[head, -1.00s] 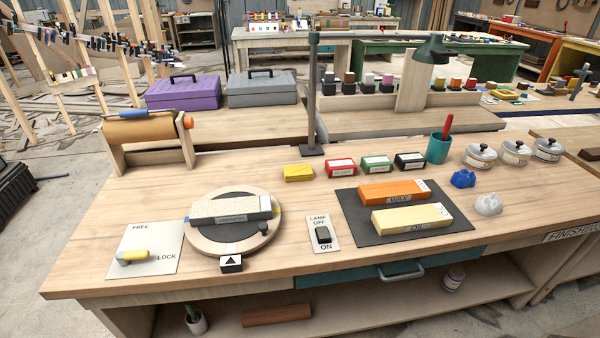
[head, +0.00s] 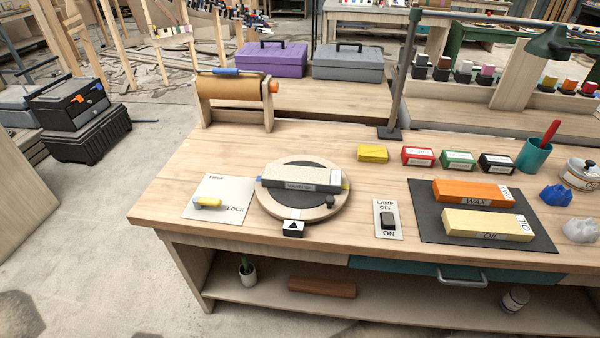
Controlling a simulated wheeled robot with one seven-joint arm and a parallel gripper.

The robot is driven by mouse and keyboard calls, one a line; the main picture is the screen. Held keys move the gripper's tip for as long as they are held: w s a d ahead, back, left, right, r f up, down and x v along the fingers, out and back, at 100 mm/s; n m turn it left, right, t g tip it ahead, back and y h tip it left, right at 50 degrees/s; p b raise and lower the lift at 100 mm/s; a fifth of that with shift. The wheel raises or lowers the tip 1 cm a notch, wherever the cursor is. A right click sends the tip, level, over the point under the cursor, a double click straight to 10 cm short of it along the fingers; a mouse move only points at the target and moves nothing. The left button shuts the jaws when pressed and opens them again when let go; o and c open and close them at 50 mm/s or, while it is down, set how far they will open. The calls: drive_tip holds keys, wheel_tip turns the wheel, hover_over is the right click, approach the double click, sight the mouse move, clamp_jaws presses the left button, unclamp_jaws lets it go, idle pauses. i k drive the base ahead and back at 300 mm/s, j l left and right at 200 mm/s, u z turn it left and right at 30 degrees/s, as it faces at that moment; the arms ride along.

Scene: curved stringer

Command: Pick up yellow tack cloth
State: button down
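A small yellow block-shaped packet (head: 373,153), which looks like the yellow tack cloth, lies on the wooden workbench (head: 170,190) near the back edge. It is at the left end of a row with a red box (head: 418,156), a green box (head: 457,160) and a black box (head: 496,163). A gap separates it from the red box. Its top is uncovered, and any print on it is too small to read. My gripper is not in the head view.
A lamp post (head: 396,95) stands just behind the yellow packet. A round turntable (head: 330,208) with a grey block is in front and left, a lamp switch plate (head: 388,222) in front. A paper roll stand (head: 236,95) is at the back left.

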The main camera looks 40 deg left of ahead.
sight(375, 154)
drive_tip(key=i+j+u, duration=0.35)
drive_tip(key=i, duration=0.25)
drive_tip(key=i+j+u, duration=0.15)
drive_tip(key=i+u, duration=0.2)
drive_tip(key=i, duration=0.25)
drive_tip(key=i+u, duration=0.3)
drive_tip(key=i, duration=0.3)
